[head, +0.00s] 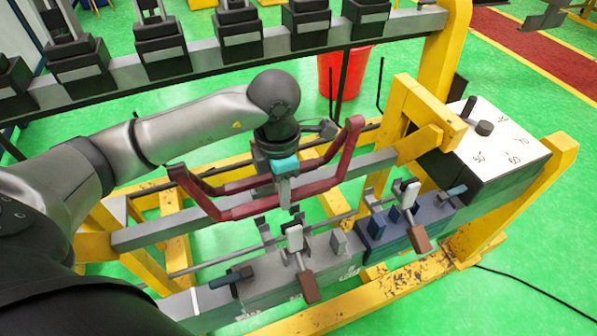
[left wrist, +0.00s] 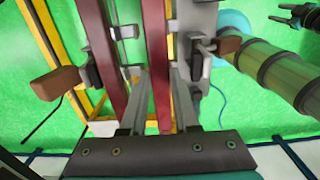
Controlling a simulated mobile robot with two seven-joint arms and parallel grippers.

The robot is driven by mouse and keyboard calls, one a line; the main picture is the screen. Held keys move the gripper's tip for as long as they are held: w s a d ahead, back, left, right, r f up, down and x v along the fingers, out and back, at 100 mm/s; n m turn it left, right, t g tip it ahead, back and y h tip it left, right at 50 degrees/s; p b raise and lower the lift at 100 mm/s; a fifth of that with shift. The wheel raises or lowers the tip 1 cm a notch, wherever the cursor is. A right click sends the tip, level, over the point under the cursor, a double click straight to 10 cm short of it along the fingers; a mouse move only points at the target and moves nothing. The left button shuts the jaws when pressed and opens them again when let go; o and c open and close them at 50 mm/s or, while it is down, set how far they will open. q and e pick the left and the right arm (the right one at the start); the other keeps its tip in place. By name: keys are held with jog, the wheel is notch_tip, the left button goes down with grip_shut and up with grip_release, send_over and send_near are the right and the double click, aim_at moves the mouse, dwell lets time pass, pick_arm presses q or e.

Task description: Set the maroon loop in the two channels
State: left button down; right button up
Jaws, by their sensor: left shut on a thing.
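The maroon loop (head: 235,210) is a long bent frame held above the fixture, with raised ends. My left gripper (head: 284,190) is shut on its near long side, around the middle. In the left wrist view, one maroon bar (left wrist: 158,60) runs between the two fingers (left wrist: 158,105), and another bar (left wrist: 105,50) runs to the left. The loop's exact height over the fixture is hard to tell. Below and in front of it are a grey block (head: 262,272) and a blue block (head: 385,235); I cannot make out the channels clearly.
Clamps with brown handles (head: 308,286) (head: 419,238) stand on the near side of the blocks. A white-topped box (head: 497,150) sits at the right, framed in yellow (head: 410,110). A red bucket (head: 343,72) stands behind on the green floor, and a rack bar (head: 215,55) crosses the back.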

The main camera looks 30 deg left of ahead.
pick_arm(q)
jog(key=shift+s+f, duration=0.1)
jog(key=shift+f, duration=0.35)
jog(key=shift+f+b, duration=0.3)
jog(key=shift+b, duration=0.15)
notch_tip(320, 180, down, 4)
jog(key=b, duration=0.3)
pick_arm(e)
jog(key=f, duration=0.1)
jog(key=s+f, duration=0.1)
jog(key=f, duration=0.1)
jog(key=s+f, duration=0.1)
jog(key=shift+a+f, duration=0.1)
jog(key=shift+f, duration=0.1)
pick_arm(q)
jog(key=shift+f, duration=0.1)
pick_arm(e)
jog(key=shift+f, duration=0.15)
pick_arm(q)
jog(key=shift+f+b, duration=0.1)
jog(key=shift+b, duration=0.25)
pick_arm(e)
jog(key=shift+f, duration=0.1)
pick_arm(q)
jog(key=shift+f+b, duration=1.45)
jog(key=shift+f, duration=0.05)
pick_arm(e)
jog(key=shift+f, duration=1.45)
